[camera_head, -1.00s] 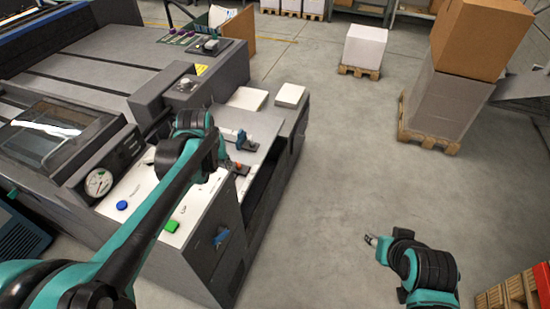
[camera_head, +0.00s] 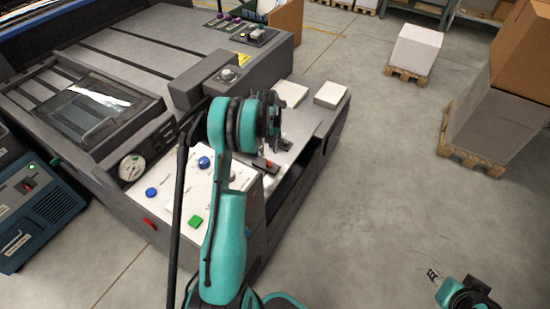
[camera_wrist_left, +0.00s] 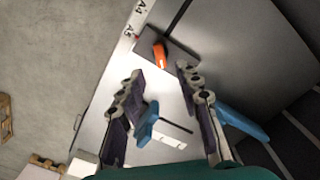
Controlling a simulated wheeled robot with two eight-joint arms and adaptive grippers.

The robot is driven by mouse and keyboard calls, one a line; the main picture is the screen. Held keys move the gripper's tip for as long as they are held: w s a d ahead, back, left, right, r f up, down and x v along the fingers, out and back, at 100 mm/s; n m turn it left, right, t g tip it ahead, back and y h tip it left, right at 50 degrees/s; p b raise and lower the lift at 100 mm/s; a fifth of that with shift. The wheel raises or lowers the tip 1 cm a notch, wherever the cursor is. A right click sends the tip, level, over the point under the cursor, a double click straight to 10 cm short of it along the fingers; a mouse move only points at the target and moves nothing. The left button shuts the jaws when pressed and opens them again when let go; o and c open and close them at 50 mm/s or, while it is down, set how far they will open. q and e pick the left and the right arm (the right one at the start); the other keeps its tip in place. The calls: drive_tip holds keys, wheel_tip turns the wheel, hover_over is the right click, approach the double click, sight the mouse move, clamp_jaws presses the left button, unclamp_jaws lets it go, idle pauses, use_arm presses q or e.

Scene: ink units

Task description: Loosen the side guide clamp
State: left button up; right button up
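An orange lever (camera_wrist_left: 160,55) sits on a dark block (camera_wrist_left: 180,60) at a white scale marked A4 and A5 in the left wrist view; it looks like the side guide clamp. The lever also shows in the head view (camera_head: 266,164). My left gripper (camera_wrist_left: 160,100) is open and empty, with its fingers apart and the lever beyond them. A blue part (camera_wrist_left: 146,124) shows between the fingers near the left one; whether they touch is unclear. In the head view my left gripper (camera_head: 277,122) hangs over the feed table, partly hidden by its wrist. My right gripper (camera_head: 433,274) is over bare floor.
The control panel has a blue button (camera_head: 152,192), a green button (camera_head: 195,221), a blue knob (camera_head: 203,162) and a gauge (camera_head: 132,167). White paper stacks (camera_head: 331,95) lie behind the gripper. Another blue part (camera_wrist_left: 242,124) lies beyond the right finger.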

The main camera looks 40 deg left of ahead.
sight(269, 162)
use_arm(q)
wheel_tip(269, 162, down, 7)
drive_tip(key=b, duration=0.2)
drive_tip(key=shift+f+b, duration=0.2)
drive_tip(key=shift+b, duration=0.2)
clamp_jaws()
